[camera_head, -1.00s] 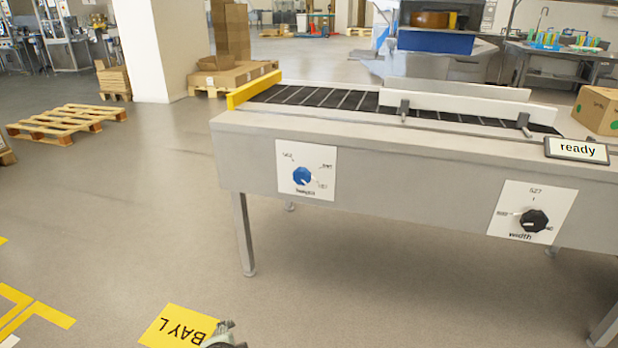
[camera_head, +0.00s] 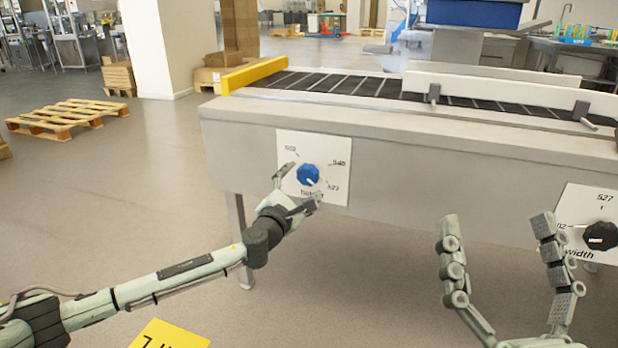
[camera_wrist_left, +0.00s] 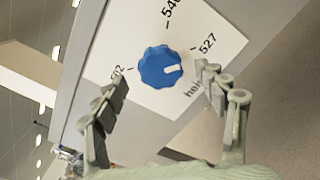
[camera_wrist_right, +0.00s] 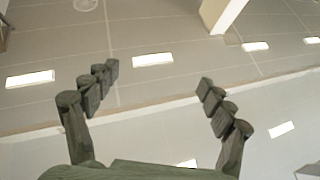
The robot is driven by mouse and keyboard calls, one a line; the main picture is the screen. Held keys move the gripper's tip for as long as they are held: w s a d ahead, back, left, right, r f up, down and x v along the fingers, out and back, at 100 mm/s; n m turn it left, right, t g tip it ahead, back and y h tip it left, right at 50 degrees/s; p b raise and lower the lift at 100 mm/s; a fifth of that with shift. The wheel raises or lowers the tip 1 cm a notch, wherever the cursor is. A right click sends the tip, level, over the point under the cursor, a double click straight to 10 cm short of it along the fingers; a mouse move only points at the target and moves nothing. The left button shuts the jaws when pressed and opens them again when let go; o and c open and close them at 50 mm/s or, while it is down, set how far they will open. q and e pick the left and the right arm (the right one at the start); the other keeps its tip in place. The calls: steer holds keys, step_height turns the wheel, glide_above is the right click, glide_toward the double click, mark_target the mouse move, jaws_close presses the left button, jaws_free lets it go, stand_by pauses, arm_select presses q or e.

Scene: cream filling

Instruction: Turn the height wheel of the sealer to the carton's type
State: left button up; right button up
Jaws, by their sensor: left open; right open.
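The blue height wheel (camera_head: 308,174) sits on a white dial plate (camera_head: 340,150) at the left of the sealer's grey front (camera_head: 420,170). Marks around it include 502 and 527; its white pointer faces roughly toward 527. The wheel also shows in the left wrist view (camera_wrist_left: 158,68). My left gripper (camera_head: 297,187) is open just in front of the plate, its fingers spread to either side of the wheel, apparently not touching it. My right gripper (camera_head: 496,222) is open and empty before the sealer, left of the black width wheel (camera_head: 600,236).
A conveyor belt (camera_head: 350,85) with a yellow end bar (camera_head: 255,75) and white guide rails (camera_head: 480,85) runs along the sealer's top. A wooden pallet (camera_head: 65,118) lies at the far left.

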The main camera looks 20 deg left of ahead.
mark_target(306, 177)
arm_select(q)
steer(key=shift+w+d+b, duration=0.1)
steer(key=shift+w+b, duration=0.3)
steer(key=shift+w, duration=1.9)
arm_select(e)
steer(key=shift+s+d+r+t, duration=0.45)
steer(key=shift+s+r+t, duration=0.2)
steer(key=shift+r+t, duration=0.2)
arm_select(q)
steer(key=shift+c, duration=0.5)
steer(key=c, duration=1.1)
arm_select(e)
steer(key=shift+f, duration=0.1)
